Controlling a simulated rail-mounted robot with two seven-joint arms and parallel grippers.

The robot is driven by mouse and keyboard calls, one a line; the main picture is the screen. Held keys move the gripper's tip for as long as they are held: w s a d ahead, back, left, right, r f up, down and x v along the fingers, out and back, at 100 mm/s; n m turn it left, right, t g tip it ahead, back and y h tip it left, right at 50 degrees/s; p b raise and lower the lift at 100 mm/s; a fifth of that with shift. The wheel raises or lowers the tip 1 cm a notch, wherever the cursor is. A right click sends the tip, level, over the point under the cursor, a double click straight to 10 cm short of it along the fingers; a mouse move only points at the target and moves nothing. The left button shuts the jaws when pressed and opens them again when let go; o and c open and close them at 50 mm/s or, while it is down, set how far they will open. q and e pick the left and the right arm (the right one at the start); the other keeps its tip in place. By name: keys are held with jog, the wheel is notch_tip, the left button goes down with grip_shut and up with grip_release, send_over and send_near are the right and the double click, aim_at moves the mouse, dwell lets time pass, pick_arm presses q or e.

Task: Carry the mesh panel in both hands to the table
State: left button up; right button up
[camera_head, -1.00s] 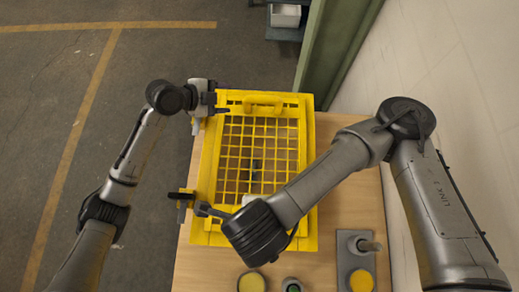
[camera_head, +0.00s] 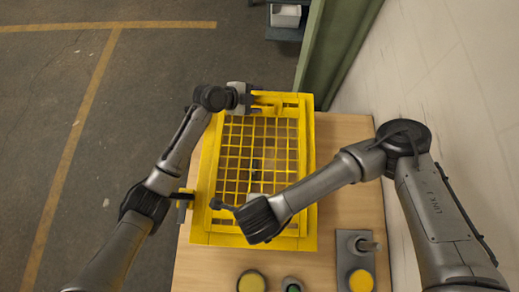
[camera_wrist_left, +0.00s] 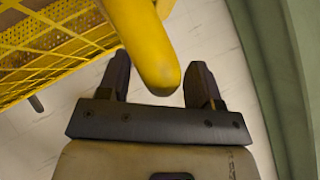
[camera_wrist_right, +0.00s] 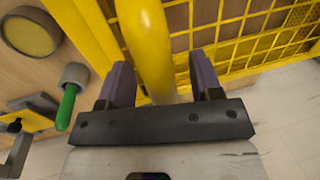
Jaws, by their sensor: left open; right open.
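The yellow mesh panel (camera_head: 307,170) lies flat over the wooden table, with a loop handle (camera_head: 268,105) at its far end. My left gripper (camera_head: 250,98) is at that far handle. In the left wrist view the yellow handle (camera_wrist_left: 145,45) reaches between its open fingers (camera_wrist_left: 160,75), with gaps to both sides. My right gripper is hidden under its own wrist in the head view, over the near part of the panel. In the right wrist view a yellow handle bar (camera_wrist_right: 148,45) runs between its open fingers (camera_wrist_right: 166,82). Neither gripper is closed on a handle.
The wooden table (camera_head: 345,195) carries a grey control box (camera_head: 350,255) with a yellow button at the near right. A yellow round button (camera_head: 251,282) and a green-tipped part (camera_head: 291,285) sit at the near edge. A green post (camera_head: 335,50) and pale wall border the right.

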pick_arm(q)
jog(key=shift+c, duration=0.2)
pick_arm(e)
jog(key=shift+c, duration=0.2)
pick_arm(q)
grip_shut()
pick_arm(e)
grip_shut()
dwell(0.8)
pick_arm(q)
jog(key=shift+r, duration=0.2)
pick_arm(e)
jog(key=shift+r, duration=0.1)
